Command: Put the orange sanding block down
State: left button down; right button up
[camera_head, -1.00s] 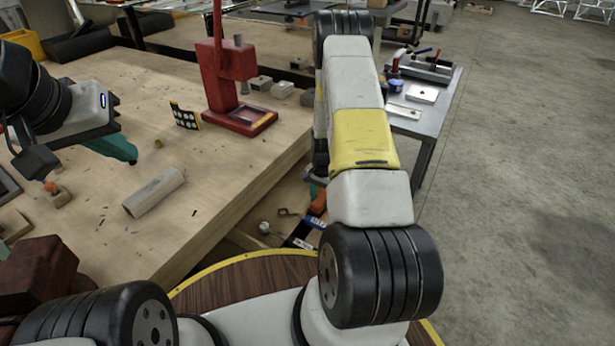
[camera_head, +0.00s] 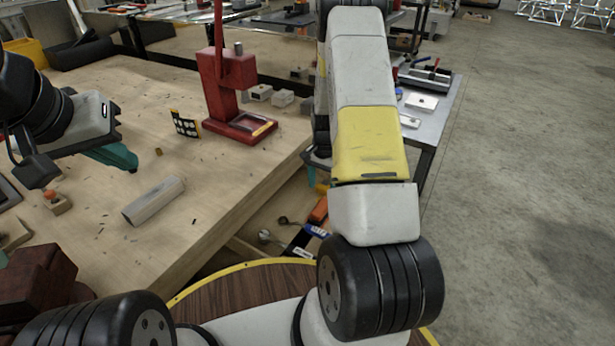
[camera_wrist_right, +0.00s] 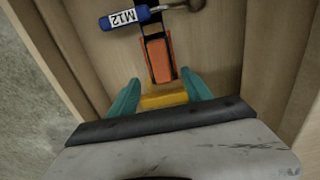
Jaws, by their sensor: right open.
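The sanding block appears as a yellow-orange block (camera_wrist_right: 163,97) between the teal fingertips of my right gripper (camera_wrist_right: 160,90) in the right wrist view. It sits low in a wooden drawer (camera_wrist_right: 95,55). My right gripper is open, with one finger on each side of the block; whether either finger touches it I cannot tell. In the head view the right gripper is mostly hidden behind my right arm, and a bit of the block (camera_head: 322,186) shows below it. My left gripper (camera_head: 115,157) is above the bench at the left; its jaw opening is unclear.
A red-orange tool with black parts (camera_wrist_right: 158,58) lies beyond the block, near a blue piece marked M12 (camera_wrist_right: 132,17). On the wooden bench (camera_head: 230,180) are a red press (camera_head: 222,85) and a grey bar (camera_head: 153,200).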

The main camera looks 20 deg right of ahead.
jog(key=s+a+r+n+t+y, duration=0.1)
jog(key=s+a+r+n+t, duration=0.2)
jog(key=r, duration=1)
jog(key=s+a+r+n, duration=0.1)
jog(key=s+a+r, duration=0.25)
jog(key=r, duration=0.95)
jog(key=s+a+r+n+t, duration=0.1)
jog(key=s+a+r+n, duration=0.1)
jog(key=s, duration=0.3)
jog(key=s+a+r+n+t, duration=0.1)
jog(key=s+a+r+n, duration=0.1)
jog(key=s+r, duration=0.3)
jog(key=s+a+r+n+t+y, duration=0.1)
jog(key=s+a+r+n, duration=0.1)
jog(key=s+r, duration=0.2)
jog(key=s, duration=0.3)
jog(key=shift+s+a, duration=0.2)
jog(key=shift+a, duration=0.15)
jog(key=shift+r, duration=0.1)
